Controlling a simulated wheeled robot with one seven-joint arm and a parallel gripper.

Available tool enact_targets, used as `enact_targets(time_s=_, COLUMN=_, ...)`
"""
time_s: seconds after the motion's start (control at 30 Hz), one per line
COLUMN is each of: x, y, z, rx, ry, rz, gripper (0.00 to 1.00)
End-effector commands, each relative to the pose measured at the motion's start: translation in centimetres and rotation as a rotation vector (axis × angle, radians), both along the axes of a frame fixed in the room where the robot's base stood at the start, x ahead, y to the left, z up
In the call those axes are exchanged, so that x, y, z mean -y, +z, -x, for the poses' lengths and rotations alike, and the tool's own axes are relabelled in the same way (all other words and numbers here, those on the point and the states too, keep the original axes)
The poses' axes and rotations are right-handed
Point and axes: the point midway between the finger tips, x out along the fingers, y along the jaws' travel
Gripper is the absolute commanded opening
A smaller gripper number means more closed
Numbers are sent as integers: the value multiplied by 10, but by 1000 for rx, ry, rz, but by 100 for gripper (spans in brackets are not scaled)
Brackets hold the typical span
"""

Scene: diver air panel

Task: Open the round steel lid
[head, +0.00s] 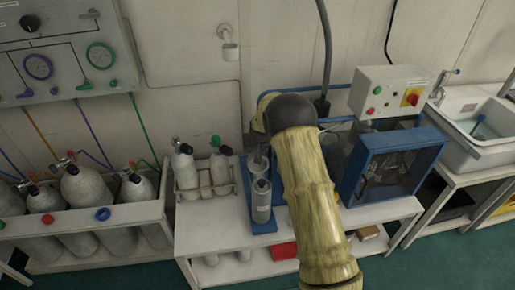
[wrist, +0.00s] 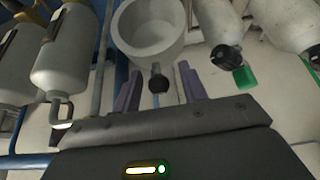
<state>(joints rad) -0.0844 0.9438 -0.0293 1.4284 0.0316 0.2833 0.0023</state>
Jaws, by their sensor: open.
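In the wrist view, a round pale-grey steel piece (wrist: 150,28) with a thick rim and a hollow face is at top centre. It looks like the round lid, but I cannot be sure. A dark ball knob (wrist: 158,84) on a short stem hangs below its rim. My gripper (wrist: 160,88) is open, with one purple-grey finger on each side of the knob. I see no finger clearly touching it. In the head view, my yellow arm reaches over the bench and hides the lid and the gripper.
Grey canisters (head: 261,200) stand on a blue stand beside my arm. Gas bottles (head: 187,168) in a rack stand to their left. A blue-framed machine (head: 390,165) and a control box (head: 390,92) are at right. In the wrist view, cylinders (wrist: 65,50) and pipes crowd the left.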

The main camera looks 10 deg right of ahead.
Motion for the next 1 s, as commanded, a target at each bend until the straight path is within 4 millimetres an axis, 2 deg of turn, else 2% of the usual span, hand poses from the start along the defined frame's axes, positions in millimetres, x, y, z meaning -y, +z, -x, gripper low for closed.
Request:
enact_targets(time_s=0.17, x=3, y=4, z=2, rx=1, ry=-3, rz=-1, gripper=42)
enact_targets(time_s=0.37, x=3, y=24, z=11, rx=2, ry=-4, rz=0, gripper=42)
enact_targets(time_s=1.0, x=2, y=123, z=65, rx=4, ry=0, rz=0, gripper=42)
